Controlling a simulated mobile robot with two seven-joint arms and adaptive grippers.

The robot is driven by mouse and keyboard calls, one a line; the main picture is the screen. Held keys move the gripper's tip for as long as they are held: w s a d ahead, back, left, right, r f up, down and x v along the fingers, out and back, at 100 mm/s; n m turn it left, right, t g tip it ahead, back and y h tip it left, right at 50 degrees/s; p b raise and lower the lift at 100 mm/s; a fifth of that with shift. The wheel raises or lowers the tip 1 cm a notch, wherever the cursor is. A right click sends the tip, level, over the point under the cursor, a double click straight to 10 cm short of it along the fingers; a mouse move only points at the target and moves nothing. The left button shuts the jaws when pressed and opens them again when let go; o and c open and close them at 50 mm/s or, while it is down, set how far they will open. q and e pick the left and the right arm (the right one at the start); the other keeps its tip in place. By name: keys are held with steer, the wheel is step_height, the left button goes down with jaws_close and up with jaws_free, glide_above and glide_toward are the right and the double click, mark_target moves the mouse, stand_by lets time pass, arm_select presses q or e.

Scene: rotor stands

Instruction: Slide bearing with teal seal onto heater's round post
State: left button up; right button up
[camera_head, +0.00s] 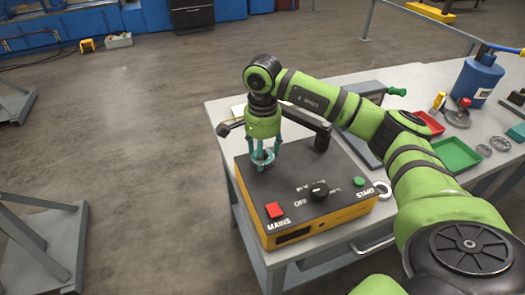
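The heater (335,213) is a yellow box with a dark top on the near end of the bench, with a red switch, a black knob and a green button. My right gripper (262,158) points down over the heater's far left part. Its teal fingers stand on either side of a small ring, which looks like the bearing with teal seal (263,161), low over the heater top. The fingers seem closed on it. The round post is hidden or too small to make out, so I cannot tell whether the ring is around it. My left gripper is not in view.
A dark bar (306,121) rises along the heater's far side. A pale ring (382,189) lies by its right corner. A green tray (455,154), loose grey rings (500,144), a red tray (425,122) and a blue can (476,82) stand farther right.

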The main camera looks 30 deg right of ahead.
steer(key=shift+f, duration=0.15)
steer(key=shift+f+b, duration=0.3)
steer(key=shift+b, duration=0.15)
steer(key=o, duration=1.4)
steer(key=shift+r+p, duration=2.95)
steer(key=shift+r, duration=1.6)
